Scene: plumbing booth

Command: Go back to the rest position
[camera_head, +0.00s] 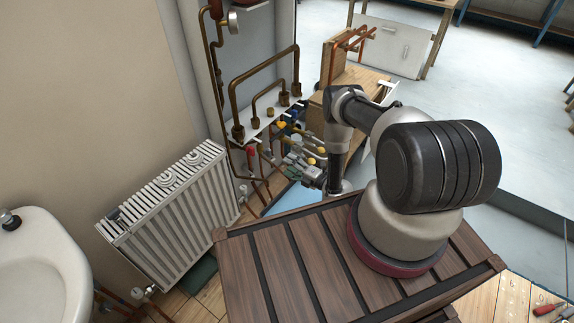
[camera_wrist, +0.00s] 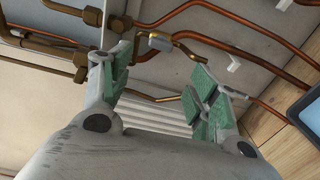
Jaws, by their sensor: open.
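My gripper shows large in the wrist view (camera_wrist: 163,68), its two green-padded fingers spread apart with nothing held between them. Past the fingertips, a bent brass pipe with a small grey block on it (camera_wrist: 160,42) crosses the view; I cannot tell how near it is. In the head view my gripper (camera_head: 313,178) is small and partly hidden by the arm, beside the valves with coloured handles (camera_head: 291,148). My arm reaches out over the dark slatted wooden top (camera_head: 262,270) toward the wall pipes.
Copper pipes (camera_head: 262,83) run on the wall behind the valves. A white radiator (camera_head: 172,220) stands left of the gripper, and a white sink (camera_head: 45,270) at far left. A blue surface (camera_head: 292,198) lies below the gripper. Open floor (camera_head: 490,75) shows at upper right.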

